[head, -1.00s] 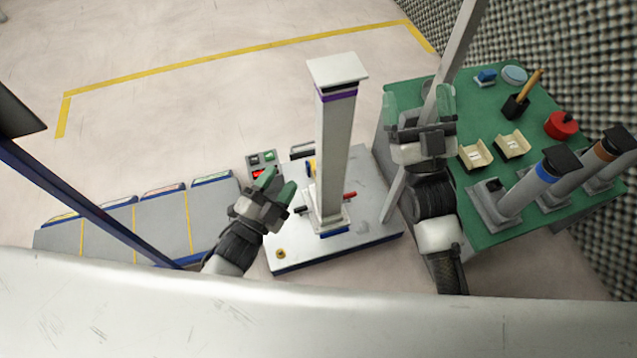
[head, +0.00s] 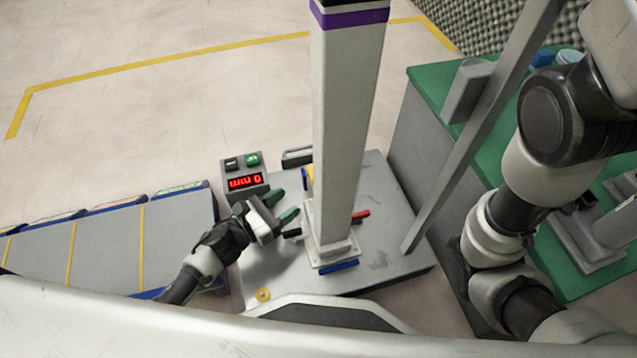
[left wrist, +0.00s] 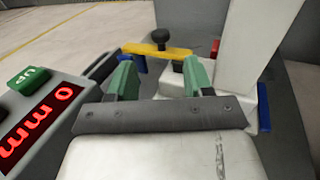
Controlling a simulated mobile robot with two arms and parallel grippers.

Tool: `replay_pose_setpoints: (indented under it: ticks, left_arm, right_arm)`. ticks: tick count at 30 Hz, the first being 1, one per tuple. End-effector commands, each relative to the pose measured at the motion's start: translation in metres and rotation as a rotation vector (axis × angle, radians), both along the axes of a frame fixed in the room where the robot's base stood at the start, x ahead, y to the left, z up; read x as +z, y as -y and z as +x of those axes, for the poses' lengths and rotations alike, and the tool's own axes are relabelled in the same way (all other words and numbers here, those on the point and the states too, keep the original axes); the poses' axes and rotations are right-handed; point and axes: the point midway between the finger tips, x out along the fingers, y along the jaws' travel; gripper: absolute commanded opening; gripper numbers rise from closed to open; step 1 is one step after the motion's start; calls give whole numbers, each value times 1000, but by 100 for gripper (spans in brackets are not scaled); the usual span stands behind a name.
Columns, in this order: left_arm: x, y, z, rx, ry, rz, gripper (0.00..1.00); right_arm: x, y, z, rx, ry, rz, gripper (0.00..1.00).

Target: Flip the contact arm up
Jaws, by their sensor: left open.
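A yellow bar with a black knob, perhaps the contact arm, lies low beside the foot of the tall white column (head: 342,130). In the left wrist view the yellow bar (left wrist: 145,49) lies roughly level, with the black knob (left wrist: 162,37) above it. My left gripper (head: 281,206) is open and empty, just left of the column's foot. Its green fingers (left wrist: 160,82) point toward the bar, which shows beyond them. In the head view the bar (head: 310,175) is mostly hidden behind the column. My right arm rises at the right; its gripper is out of view.
The column stands on a grey base plate (head: 400,264). A slanted grey post (head: 470,155) and green table (head: 590,275) are at right. Open floor lies behind.

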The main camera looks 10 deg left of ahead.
Motion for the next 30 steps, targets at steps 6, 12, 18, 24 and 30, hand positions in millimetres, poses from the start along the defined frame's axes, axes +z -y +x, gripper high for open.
replay_pose_setpoints:
  ticks: [6, 12, 18, 24, 30]
  left_arm:
    - [-2, 28, 28, -1, 4, -5, 51]
    - [-1, 53, 54, 1, 1, -4, 51]
    - [0, 68, 68, 1, -1, -6, 51]
    - [1, 71, 70, 2, -3, -6, 51]
    - [1, 71, 70, 2, -3, -6, 44]
  right_arm:
    - [-19, 0, 1, 0, -3, 0, 84]
    - [-33, 0, 1, -1, -3, -1, 84]
    - [-40, 0, 1, -1, -3, -1, 84]
    - [-41, 0, 1, -1, -3, -1, 84]
    - [-41, 0, 1, -1, -3, -1, 84]
